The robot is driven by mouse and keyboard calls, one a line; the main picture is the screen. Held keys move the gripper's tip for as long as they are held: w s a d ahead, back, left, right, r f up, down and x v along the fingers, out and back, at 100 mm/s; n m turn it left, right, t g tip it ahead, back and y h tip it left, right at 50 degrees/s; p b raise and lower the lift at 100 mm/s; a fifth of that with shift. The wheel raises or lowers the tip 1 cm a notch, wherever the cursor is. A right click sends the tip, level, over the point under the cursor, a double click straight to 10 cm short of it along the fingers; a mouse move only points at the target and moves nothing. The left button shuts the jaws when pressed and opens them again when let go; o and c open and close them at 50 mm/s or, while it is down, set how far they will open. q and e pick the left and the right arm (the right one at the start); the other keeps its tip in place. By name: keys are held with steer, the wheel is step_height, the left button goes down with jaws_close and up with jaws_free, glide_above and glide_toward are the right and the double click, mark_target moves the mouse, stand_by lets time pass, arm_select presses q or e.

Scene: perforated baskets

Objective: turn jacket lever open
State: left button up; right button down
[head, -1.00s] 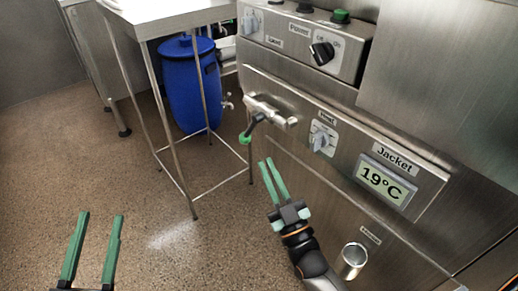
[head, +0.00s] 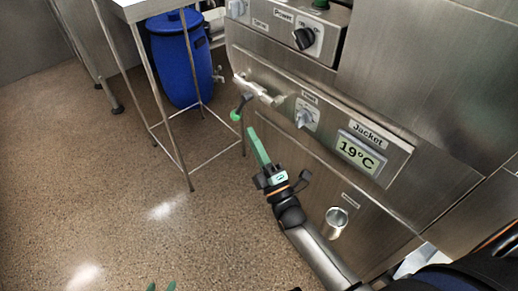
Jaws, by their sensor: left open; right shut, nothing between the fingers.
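A lever with a black handle and a green tip (head: 236,115) hangs tilted down and left from a metal valve (head: 258,90) on the steel machine front. Right of it is a grey knob (head: 305,118) on a small labelled plate. The "Jacket" display (head: 361,152) reads 19°C. My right gripper (head: 252,131) is shut and empty, its green fingers pointing up just below and right of the lever's green tip, with a small gap in the picture. My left gripper (head: 161,287) is open; only its fingertips show at the bottom edge.
A black knob (head: 305,37) sits on the upper panel. A round metal pipe end (head: 337,217) sticks out low on the front. A steel table (head: 154,130) and a blue barrel (head: 181,62) stand to the left. The floor between is clear.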

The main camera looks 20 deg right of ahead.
mark_target(240, 108)
steer(key=shift+x, duration=2.15)
steer(key=shift+f+b, duration=0.1)
steer(key=shift+b, duration=0.25)
